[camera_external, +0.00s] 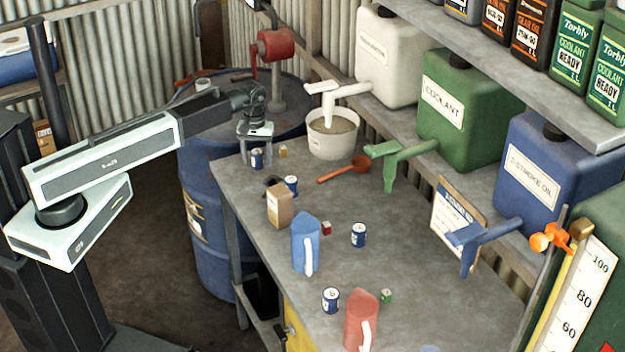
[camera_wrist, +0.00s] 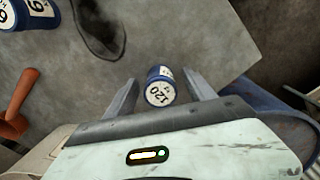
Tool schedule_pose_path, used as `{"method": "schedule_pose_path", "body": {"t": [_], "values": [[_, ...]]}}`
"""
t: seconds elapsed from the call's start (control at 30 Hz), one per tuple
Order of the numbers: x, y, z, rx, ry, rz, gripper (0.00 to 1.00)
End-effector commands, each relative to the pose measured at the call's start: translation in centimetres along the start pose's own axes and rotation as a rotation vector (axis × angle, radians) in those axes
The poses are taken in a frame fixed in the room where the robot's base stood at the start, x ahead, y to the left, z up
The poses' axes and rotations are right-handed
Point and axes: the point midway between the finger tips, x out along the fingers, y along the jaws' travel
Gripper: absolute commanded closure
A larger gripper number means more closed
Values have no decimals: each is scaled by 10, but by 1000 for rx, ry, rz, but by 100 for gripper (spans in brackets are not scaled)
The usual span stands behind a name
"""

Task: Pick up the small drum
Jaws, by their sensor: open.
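A small blue drum (camera_external: 257,160) with a white label stands near the far left corner of the grey bench. In the wrist view the same small drum (camera_wrist: 160,88) shows its white top marked 120. My gripper (camera_external: 255,148) is over it, pointing down. In the wrist view my gripper (camera_wrist: 160,79) is open, with one finger on each side of the drum and a gap on both sides. Similar small drums stand elsewhere on the bench, one (camera_external: 291,185) closest to it, others (camera_external: 358,235) (camera_external: 331,300) nearer the front.
A yellowish block (camera_external: 283,152) is just right of the drum.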

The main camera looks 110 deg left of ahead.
Motion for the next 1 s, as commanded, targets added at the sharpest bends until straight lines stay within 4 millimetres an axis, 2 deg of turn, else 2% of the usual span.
{"method": "schedule_pose_path", "body": {"t": [0.17, 0.27, 0.4, 0.63, 0.77, 0.87, 1.0], "values": [[0, 0, 0, 0, 0, 0, 37], [0, 0, 0, 0, 0, 0, 59], [0, 0, 0, 0, 0, 0, 98], [-1, 0, 0, 0, 0, 0, 100], [-8, 0, 0, 0, 0, 0, 100], [-22, 0, 0, 0, 0, 0, 100], [-50, 0, 0, 0, 0, 0, 100]]}}
